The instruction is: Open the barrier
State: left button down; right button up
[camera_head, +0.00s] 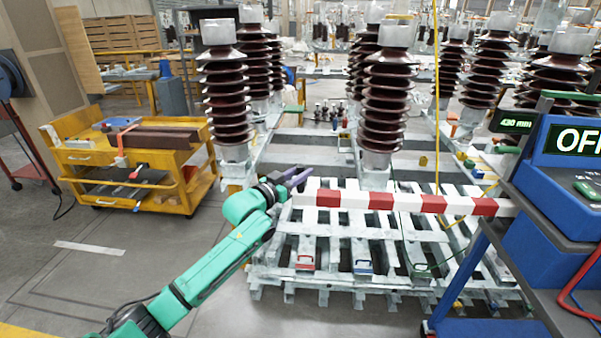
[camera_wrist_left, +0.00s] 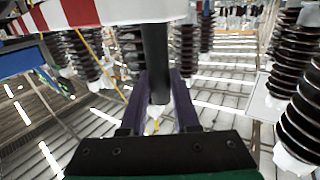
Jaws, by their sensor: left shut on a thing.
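The barrier is a red and white striped bar (camera_head: 408,202). It lies nearly level in front of the pallets, from the blue cabinet at the right to its free end beside my left gripper (camera_head: 299,178). In the left wrist view the barrier (camera_wrist_left: 75,14) crosses the top left. A dark upright rod (camera_wrist_left: 155,48) meets the barrier's white end there. The purple fingers of my left gripper (camera_wrist_left: 160,88) are shut on this rod, one on each side. The rod's grip point is hard to see in the head view. My right gripper is not in view.
A blue cabinet (camera_head: 541,204) with a display stands at the right. White slatted pallets (camera_head: 335,262) and tall brown ribbed insulators (camera_head: 387,100) stand behind the barrier. A yellow cart (camera_head: 187,200) is at the left. The floor at the front left is clear around my arm.

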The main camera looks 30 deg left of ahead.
pick_arm(q)
jog(key=shift+f, duration=0.1)
jog(key=c, duration=0.7)
grip_release()
jog(key=shift+d, duration=0.1)
jog(key=shift+o, duration=0.2)
jog(key=s+a, duration=0.2)
jog(key=s, duration=1.2)
jog(key=shift+s+b, duration=0.2)
jog(key=shift+b, duration=0.2)
jog(key=shift+a, duration=0.1)
